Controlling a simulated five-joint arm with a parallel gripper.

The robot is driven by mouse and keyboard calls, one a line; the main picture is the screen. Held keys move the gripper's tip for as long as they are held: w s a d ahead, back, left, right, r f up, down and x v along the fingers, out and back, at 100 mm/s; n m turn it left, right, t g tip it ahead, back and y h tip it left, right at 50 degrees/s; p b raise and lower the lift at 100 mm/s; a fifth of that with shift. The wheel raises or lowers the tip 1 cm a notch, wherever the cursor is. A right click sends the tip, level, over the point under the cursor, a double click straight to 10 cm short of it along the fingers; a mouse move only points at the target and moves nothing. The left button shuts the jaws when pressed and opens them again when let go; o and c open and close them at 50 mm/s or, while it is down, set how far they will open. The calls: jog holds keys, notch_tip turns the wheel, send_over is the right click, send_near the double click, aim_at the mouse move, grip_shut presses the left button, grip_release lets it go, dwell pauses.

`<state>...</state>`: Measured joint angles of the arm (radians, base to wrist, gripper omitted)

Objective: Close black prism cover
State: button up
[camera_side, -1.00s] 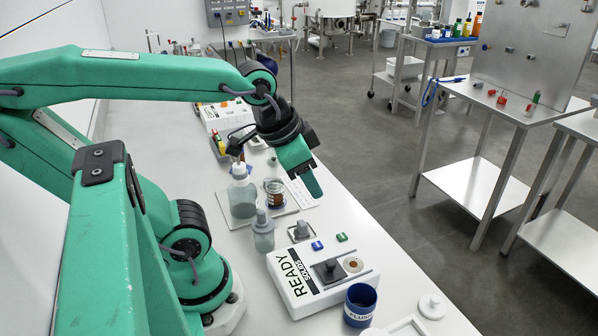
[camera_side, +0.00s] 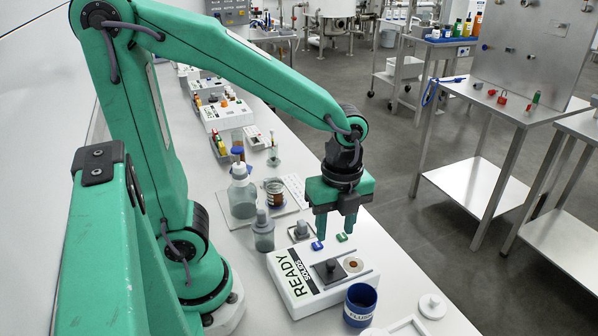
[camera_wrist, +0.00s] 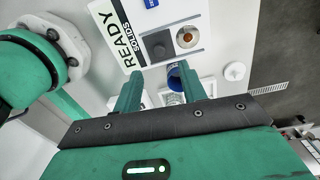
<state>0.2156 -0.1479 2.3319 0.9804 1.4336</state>
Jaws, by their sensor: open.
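The black prism cover (camera_side: 328,270) is a dark square plate with a raised knob on the white READY SOLIDS instrument (camera_side: 300,296). It lies beside the round prism well (camera_side: 353,264), which shows a brown centre and is uncovered. In the wrist view the cover (camera_wrist: 157,45) and the well (camera_wrist: 188,37) sit side by side near the top. My gripper (camera_side: 336,233) points down, open and empty, above and behind the instrument in the side view. Its fingers (camera_wrist: 160,85) show below the instrument in the wrist view, apart from the cover.
A blue FLUSH cup (camera_side: 360,305) stands in front of the instrument. Bottles (camera_side: 263,232) and a jar stand to the left. A white round lid (camera_side: 432,306) lies at right.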

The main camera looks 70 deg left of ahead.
aim_at(331, 262)
jog(key=shift+d+f+m, duration=0.15)
jog(key=shift+f+m, duration=0.15)
jog(key=shift+m, duration=0.1)
jog(key=shift+s+f, duration=0.2)
jog(key=shift+f, duration=3.7)
grip_shut()
